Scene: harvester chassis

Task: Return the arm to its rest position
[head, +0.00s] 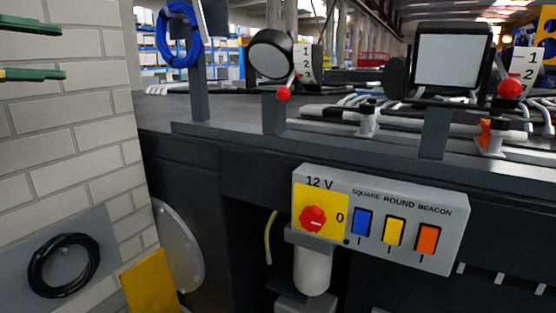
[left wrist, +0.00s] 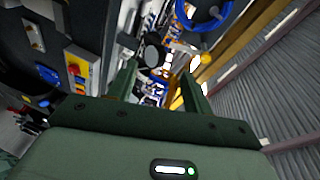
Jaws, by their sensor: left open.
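My left gripper (head: 62,52) shows at the left edge of the head view, in front of the white brick wall. Its two green fingers lie one above the other with a clear gap between them, open and empty. In the left wrist view the gripper (left wrist: 158,70) also has its fingers apart with nothing between them. The rest of the left arm is outside the head view. My right gripper is in neither view.
A grey switch panel (head: 376,258) with a red knob (head: 312,218) is on the dark chassis (head: 200,150). A round lamp (head: 270,55), a square lamp (head: 452,60) and a blue coil (head: 178,45) stand above. A black coil (head: 63,265) hangs at lower left.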

